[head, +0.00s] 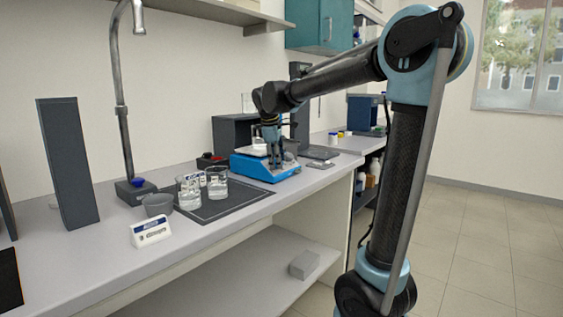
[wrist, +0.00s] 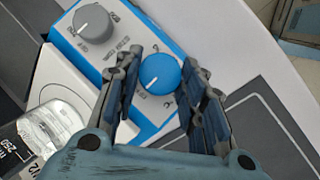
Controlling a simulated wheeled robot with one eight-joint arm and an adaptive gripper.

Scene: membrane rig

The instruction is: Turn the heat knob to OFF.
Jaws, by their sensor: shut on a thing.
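The hotplate is a blue box (head: 252,168) on the bench in the head view, and its control face (wrist: 66,44) fills the upper middle of the wrist view. It carries a grey knob (wrist: 92,22) at upper left and a blue knob (wrist: 160,73) nearer my gripper. I cannot read clearly which one is labelled heat. My gripper (wrist: 159,80) has one finger on each side of the blue knob and is shut on it. The blue knob's white mark points to the lower left. In the head view my gripper (head: 274,158) reaches down at the hotplate, and the knobs are too small to tell.
A white sign (head: 151,231) is at the bench's front. A labelled glass vessel (wrist: 52,128) is close to my gripper's left side.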

